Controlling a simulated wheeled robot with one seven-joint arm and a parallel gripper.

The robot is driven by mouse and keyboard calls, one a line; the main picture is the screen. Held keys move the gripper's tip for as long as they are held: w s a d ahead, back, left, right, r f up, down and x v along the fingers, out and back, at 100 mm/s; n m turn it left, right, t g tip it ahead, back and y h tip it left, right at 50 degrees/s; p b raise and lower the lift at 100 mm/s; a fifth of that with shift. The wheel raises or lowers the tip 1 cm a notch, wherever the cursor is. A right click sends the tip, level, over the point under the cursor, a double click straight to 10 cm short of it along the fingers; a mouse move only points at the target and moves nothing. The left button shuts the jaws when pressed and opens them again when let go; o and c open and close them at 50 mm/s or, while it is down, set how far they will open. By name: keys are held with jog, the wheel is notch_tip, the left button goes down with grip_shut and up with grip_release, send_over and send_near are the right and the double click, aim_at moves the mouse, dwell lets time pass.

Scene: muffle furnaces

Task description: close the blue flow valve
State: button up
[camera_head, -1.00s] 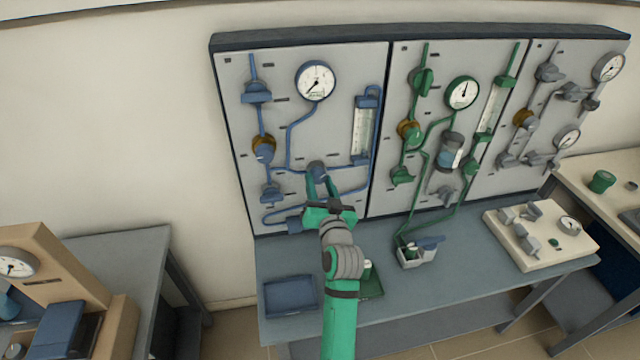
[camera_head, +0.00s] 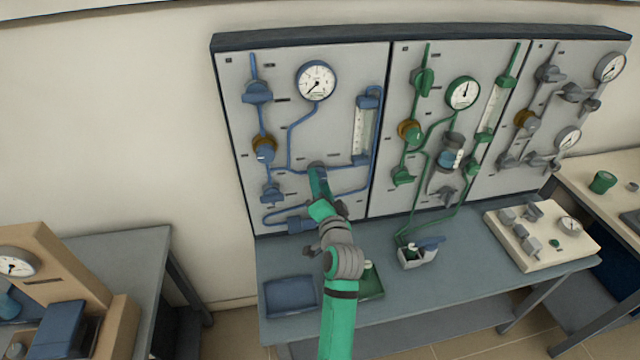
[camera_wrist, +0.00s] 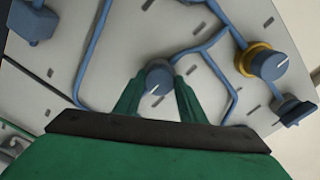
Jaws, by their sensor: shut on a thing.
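The blue flow valve is a small round blue knob with a white pointer line, low in the middle of the blue panel (camera_head: 335,70). In the head view my gripper (camera_head: 317,178) reaches the panel and hides most of the knob. Blue pipes (camera_wrist: 205,47) run from around the knob.
On the blue panel are a gauge (camera_head: 316,81), a blue knob with a brass collar (camera_head: 264,151) and lever valves (camera_head: 257,92). A green panel (camera_head: 484,60) stands to the right. Below, the bench holds a blue tray (camera_head: 291,296) and a small grey box (camera_head: 417,256).

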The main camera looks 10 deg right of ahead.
dwell(0.4)
jog(key=o, duration=1)
jog(key=shift+o, duration=0.2)
jog(key=s, duration=1.1)
jog(key=shift+w+d, duration=0.1)
jog(key=s+a+f+n+g+h, duration=0.1)
jog(key=s+a+f+n, duration=0.15)
jog(key=s+f, duration=0.6)
jog(key=s+a+f+n+g+h, duration=0.1)
jog(key=s+a+f+n, duration=0.15)
jog(key=s+f, duration=0.65)
jog(key=s+a+r+n, duration=0.1)
jog(key=s+a+n, duration=0.2)
jog(key=s, duration=0.9)
jog(key=s+a+r+n+y, duration=0.1)
jog(key=s+a+n, duration=0.2)
jog(key=s, duration=1)
jog(key=shift+a+g+y, duration=0.3)
jog(key=shift+a, duration=0.3)
